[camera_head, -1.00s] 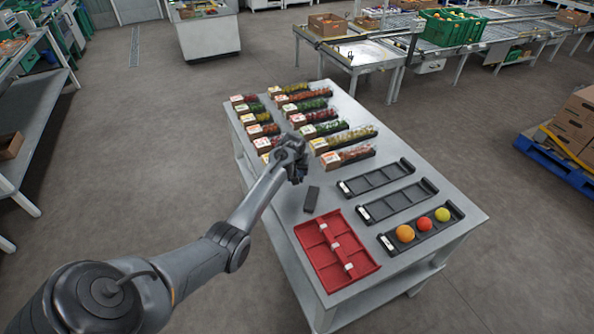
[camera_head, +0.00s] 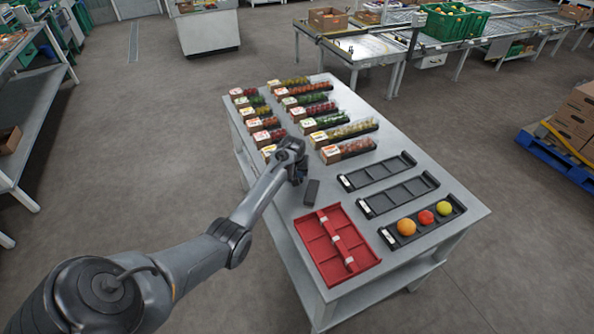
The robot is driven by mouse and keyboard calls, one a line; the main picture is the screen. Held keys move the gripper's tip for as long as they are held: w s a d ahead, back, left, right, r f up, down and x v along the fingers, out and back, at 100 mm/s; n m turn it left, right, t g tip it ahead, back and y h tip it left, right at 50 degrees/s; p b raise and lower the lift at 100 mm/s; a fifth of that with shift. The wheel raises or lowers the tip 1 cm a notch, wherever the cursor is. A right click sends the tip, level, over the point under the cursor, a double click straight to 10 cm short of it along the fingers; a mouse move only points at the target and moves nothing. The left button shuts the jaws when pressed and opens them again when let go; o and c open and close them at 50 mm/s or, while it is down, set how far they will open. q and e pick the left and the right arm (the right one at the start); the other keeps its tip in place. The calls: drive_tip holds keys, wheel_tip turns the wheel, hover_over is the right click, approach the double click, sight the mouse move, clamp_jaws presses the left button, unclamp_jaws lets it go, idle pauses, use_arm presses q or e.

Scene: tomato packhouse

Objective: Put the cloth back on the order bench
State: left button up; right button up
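No cloth can be made out in the head view. A grey bench (camera_head: 328,190), which I take for the order bench, stands in the middle. My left gripper (camera_head: 298,178) is above its left part, beside the punnets. It points down and away from me, and its fingers are too small and dark to tell open from shut or whether they hold anything. My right gripper is not in view.
Rows of tomato punnets (camera_head: 350,130) fill the bench's far half. A red divided tray (camera_head: 322,254) is at the near left. Black trays (camera_head: 398,190) are to the right, the nearest with three round fruits (camera_head: 426,217). A blue pallet (camera_head: 553,160) with boxes stands right.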

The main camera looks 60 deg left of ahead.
use_arm(q)
drive_tip(key=shift+f, duration=0.3)
idle(0.4)
drive_tip(key=o, duration=1)
drive_tip(key=c, duration=0.3)
drive_tip(key=shift+r, duration=0.1)
wheel_tip(320, 180, up, 3)
drive_tip(key=p, duration=0.4)
drive_tip(key=shift+r, duration=0.15)
wheel_tip(320, 180, up, 4)
drive_tip(key=p, duration=0.4)
drive_tip(key=shift+f, duration=0.25)
